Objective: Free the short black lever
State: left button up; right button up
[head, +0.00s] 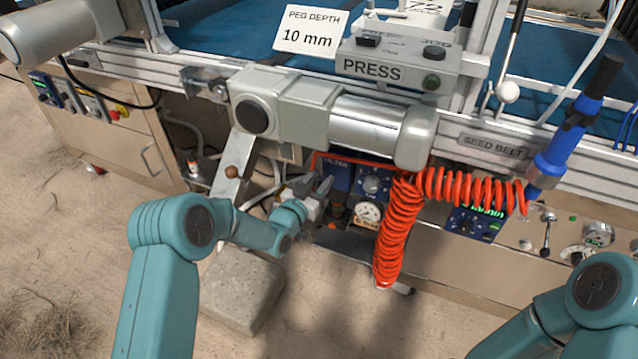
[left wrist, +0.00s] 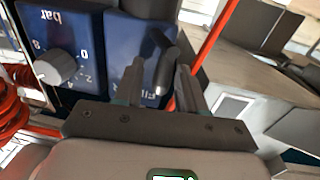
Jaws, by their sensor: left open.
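A short black lever (left wrist: 157,44) shows in the left wrist view in front of the blue filter panel (left wrist: 125,35), its lower end paler. My left gripper (left wrist: 160,70) is open, with one finger on each side of the lever in the picture. I cannot tell whether either finger touches it. In the head view my left gripper (head: 316,187) reaches under the press, just left of the filter panel (head: 337,177). The lever is not clear there, being small and partly behind the gripper. My right gripper is out of view.
A red coiled hose (head: 397,235) hangs right of the filter panel, near a gauge (head: 367,214) and knob (head: 371,185). The knob also shows in the left wrist view (left wrist: 55,68). The grey press body (head: 290,105) overhangs this space. A stone block (head: 241,290) lies on the floor.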

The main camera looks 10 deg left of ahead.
pick_arm(q)
jog(key=shift+w, duration=0.1)
grip_shut()
jog(key=shift+d, duration=0.1)
jog(key=shift+s+d+n+t+y+b, duration=0.1)
jog(key=shift+s+d+n+y+b, duration=0.35)
jog(key=shift+n+y, duration=0.9)
jog(key=shift+s+d+n+t+y+b, duration=0.15)
jog(key=shift+d+n+y, duration=0.6)
jog(key=shift+y, duration=1.1)
jog(key=shift+s+d+n+t+y+b, duration=0.15)
jog(key=shift+d+n+y+b, duration=0.35)
jog(key=shift+n+y, duration=0.8)
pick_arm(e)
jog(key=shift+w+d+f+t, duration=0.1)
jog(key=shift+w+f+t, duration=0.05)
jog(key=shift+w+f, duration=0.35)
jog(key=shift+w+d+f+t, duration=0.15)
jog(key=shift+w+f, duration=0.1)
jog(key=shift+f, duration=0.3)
pick_arm(q)
jog(key=shift+d+y, duration=0.15)
jog(key=shift+y, duration=0.25)
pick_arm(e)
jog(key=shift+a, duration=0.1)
